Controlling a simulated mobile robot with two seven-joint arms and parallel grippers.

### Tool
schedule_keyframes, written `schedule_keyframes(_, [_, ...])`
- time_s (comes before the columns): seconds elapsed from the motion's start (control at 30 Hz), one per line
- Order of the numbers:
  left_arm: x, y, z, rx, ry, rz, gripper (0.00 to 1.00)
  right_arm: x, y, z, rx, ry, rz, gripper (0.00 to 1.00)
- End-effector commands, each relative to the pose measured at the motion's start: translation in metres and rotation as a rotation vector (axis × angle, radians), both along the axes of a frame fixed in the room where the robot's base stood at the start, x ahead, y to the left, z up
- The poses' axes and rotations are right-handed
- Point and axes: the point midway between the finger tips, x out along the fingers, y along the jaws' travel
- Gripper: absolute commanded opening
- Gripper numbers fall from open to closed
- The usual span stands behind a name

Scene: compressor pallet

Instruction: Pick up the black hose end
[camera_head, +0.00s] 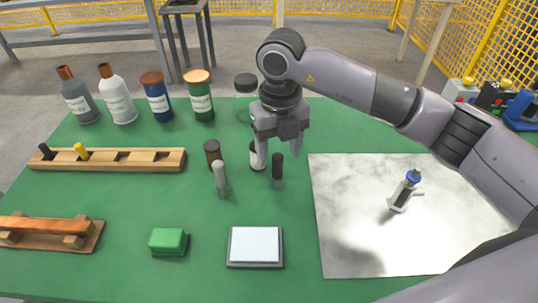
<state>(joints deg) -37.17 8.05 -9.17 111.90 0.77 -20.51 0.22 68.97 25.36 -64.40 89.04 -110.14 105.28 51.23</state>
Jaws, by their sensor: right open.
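I cannot make out a hose or a black hose end in the head view. Black items that show are a small black piece (45,151) at the left end of a wooden rack (130,160) and a slim vial with a long black cap (278,167) standing on the green table. My right gripper (280,150) points down, open, over the middle of the table. Its fingertips are near the black-capped vial and a white vial with a dark top (257,155), which its left finger partly covers. I cannot tell whether they touch. My left gripper is not in view.
Several bottles (157,97) line the back left. A green block (168,241), a flat pad (255,247) and a wooden stand (75,241) are in front. A marbled sheet (350,220) holds a blue-topped tool (404,192).

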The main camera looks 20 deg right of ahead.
Motion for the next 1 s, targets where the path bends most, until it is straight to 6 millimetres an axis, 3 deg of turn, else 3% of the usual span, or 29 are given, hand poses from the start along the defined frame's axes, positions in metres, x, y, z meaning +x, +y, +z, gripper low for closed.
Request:
schedule_keyframes(0.27, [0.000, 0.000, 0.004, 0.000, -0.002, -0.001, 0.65, -0.001, 0.001, -0.019, 0.004, 0.003, 0.002, 0.61])
schedule_keyframes(0.6, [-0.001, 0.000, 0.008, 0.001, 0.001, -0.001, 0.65, -0.004, 0.002, -0.065, 0.006, 0.004, 0.003, 0.61])
schedule_keyframes(0.9, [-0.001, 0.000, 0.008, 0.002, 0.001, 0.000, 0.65, -0.004, 0.003, -0.071, 0.007, 0.001, 0.004, 0.61])
schedule_keyframes(0.97, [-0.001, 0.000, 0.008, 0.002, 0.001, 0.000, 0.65, -0.004, 0.003, -0.071, 0.007, 0.001, 0.004, 0.45])
schedule_keyframes(1.0, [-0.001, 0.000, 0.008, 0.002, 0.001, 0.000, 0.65, -0.004, 0.003, -0.071, 0.007, 0.001, 0.004, 0.32])
